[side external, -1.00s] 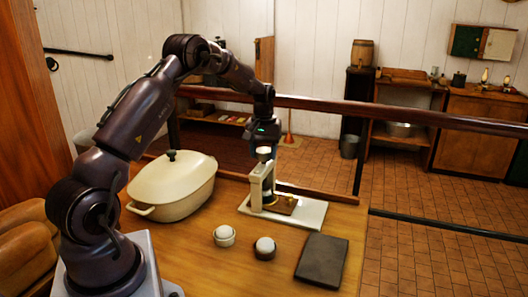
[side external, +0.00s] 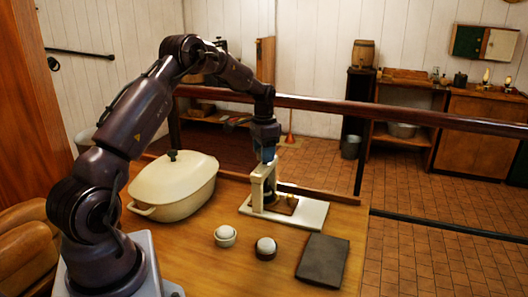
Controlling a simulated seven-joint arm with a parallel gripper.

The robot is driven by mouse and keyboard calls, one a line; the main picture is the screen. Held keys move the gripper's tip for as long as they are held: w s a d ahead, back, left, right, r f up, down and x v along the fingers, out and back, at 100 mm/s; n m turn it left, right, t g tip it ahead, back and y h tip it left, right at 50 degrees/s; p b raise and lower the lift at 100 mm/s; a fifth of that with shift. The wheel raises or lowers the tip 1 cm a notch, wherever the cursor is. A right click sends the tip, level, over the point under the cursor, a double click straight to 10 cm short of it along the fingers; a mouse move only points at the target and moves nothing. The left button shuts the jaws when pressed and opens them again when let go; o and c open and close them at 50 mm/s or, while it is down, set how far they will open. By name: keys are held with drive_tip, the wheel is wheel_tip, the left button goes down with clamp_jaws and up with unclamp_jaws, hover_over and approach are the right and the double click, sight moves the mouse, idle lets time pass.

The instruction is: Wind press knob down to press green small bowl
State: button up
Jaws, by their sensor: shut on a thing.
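The press (side external: 257,190) has a cream frame and stands on a pale base plate (side external: 310,214) toward the back of the wooden table. My gripper (side external: 267,158) points straight down at the top of the press and is shut on the press knob, which is mostly hidden behind the fingers and frame. A dark part shows inside the frame, above a brown board with small yellowish bits. I cannot make out a green small bowl under the press; the frame and shadow hide that spot.
A large cream lidded pot (side external: 175,187) stands left of the press. A small pale bowl (side external: 224,240) and a small dark bowl (side external: 264,253), each with a white round thing, stand in front. A dark flat slab (side external: 322,260) lies front right. A wooden rail (side external: 370,111) runs behind.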

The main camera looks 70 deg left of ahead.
drive_tip(key=m, duration=0.4)
drive_tip(key=shift+a+r+m, duration=0.1)
drive_tip(key=shift+m, duration=0.2)
drive_tip(key=m, duration=0.4)
drive_tip(key=shift+m, duration=0.3)
drive_tip(key=o, duration=0.9)
drive_tip(key=shift+o, duration=0.2)
wheel_tip(320, 180, up, 13)
idle(0.3)
